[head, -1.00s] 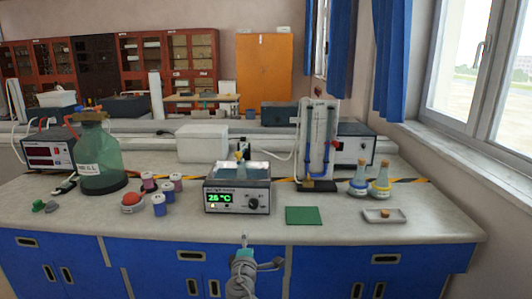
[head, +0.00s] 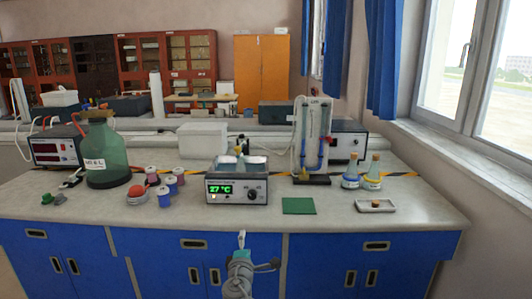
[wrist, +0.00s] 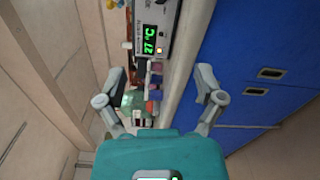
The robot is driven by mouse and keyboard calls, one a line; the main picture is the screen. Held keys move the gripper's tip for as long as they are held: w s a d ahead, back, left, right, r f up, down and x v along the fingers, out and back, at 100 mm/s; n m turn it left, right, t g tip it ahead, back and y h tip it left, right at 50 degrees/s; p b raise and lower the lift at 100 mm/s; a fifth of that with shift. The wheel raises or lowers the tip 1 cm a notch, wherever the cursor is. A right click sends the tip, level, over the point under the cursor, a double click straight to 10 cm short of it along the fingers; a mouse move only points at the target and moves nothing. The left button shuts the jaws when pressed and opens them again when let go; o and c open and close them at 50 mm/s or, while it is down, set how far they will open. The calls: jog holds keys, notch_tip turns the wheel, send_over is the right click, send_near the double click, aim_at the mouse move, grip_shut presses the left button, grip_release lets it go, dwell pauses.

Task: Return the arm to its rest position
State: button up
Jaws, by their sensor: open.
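My gripper (head: 241,248) shows at the bottom middle of the head view, in front of the blue cabinets and below the bench's front edge. In the wrist view (wrist: 158,88) its two fingers are spread wide, with nothing held between them. My arm is seen nearly end-on in the head view, so its full pose is hidden.
The bench (head: 400,222) holds a water bath (head: 237,188) reading 27 °C, a green bottle (head: 104,160), several small spools, a green mat (head: 298,206), two flasks (head: 350,178) and a small tray (head: 375,206). Clear bench top lies along the front edge.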

jog(key=s+d+f+m+g+h, duration=0.1)
jog(key=d+f+m+g+h, duration=0.25)
jog(key=d+m, duration=0.35)
jog(key=d+f+m+g+h, duration=0.3)
jog(key=d+f+m+g, duration=0.15)
jog(key=d, duration=0.55)
jog(key=s+d+f+m+g+y, duration=0.6)
jog(key=s+f+m+g+y, duration=0.15)
jog(key=s+f+g, duration=0.35)
notch_tip(320, 180, up, 25)
jog(key=s+t+p, duration=0.1)
jog(key=p, duration=2.3)
jog(key=shift+a+m+h, duration=0.15)
jog(key=shift+m+h, duration=0.15)
jog(key=shift+m, duration=0.1)
